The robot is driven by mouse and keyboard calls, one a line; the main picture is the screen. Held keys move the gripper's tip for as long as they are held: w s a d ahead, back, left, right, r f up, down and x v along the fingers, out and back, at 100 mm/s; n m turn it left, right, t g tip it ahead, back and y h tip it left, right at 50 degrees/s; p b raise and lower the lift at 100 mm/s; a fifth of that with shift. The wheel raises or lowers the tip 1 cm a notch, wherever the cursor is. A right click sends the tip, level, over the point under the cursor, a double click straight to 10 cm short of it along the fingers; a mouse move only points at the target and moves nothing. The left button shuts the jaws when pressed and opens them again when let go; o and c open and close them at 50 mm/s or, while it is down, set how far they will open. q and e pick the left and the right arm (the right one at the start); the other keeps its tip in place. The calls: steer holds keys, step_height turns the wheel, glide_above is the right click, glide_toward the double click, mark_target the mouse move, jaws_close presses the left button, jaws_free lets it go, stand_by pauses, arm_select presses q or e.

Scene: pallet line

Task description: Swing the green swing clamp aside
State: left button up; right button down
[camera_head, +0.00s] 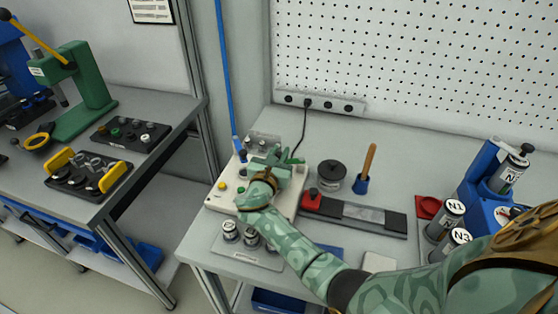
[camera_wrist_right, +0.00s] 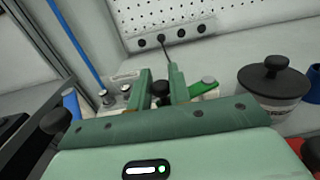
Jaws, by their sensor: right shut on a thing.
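My right gripper (camera_head: 274,158) reaches over a white fixture box (camera_head: 228,198) on the bench. The green swing clamp (camera_head: 295,160) shows only in part beside the fingers. In the right wrist view the clamp's green bar (camera_wrist_right: 204,88), with a grey round end, sticks out to the right of my right gripper (camera_wrist_right: 160,86). A black knob (camera_wrist_right: 160,90) sits between the two green fingers, which are shut on it. The rest of the clamp is hidden by the gripper. My left gripper is not in view.
A black lidded pot (camera_head: 332,174), a wooden-handled tool in a blue holder (camera_head: 363,178) and a dark rail with a red block (camera_head: 355,215) stand right of the box. Metal cylinders (camera_head: 231,230) stand in front. A pegboard (camera_head: 420,65) rises behind.

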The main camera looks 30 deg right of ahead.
steer(key=shift+w+d+m+g+h+b, duration=0.25)
steer(key=shift+m+g+h+b, duration=0.3)
steer(key=shift+g, duration=0.25)
steer(key=c, duration=1.3)
jaws_free()
steer(key=shift+c, duration=0.2)
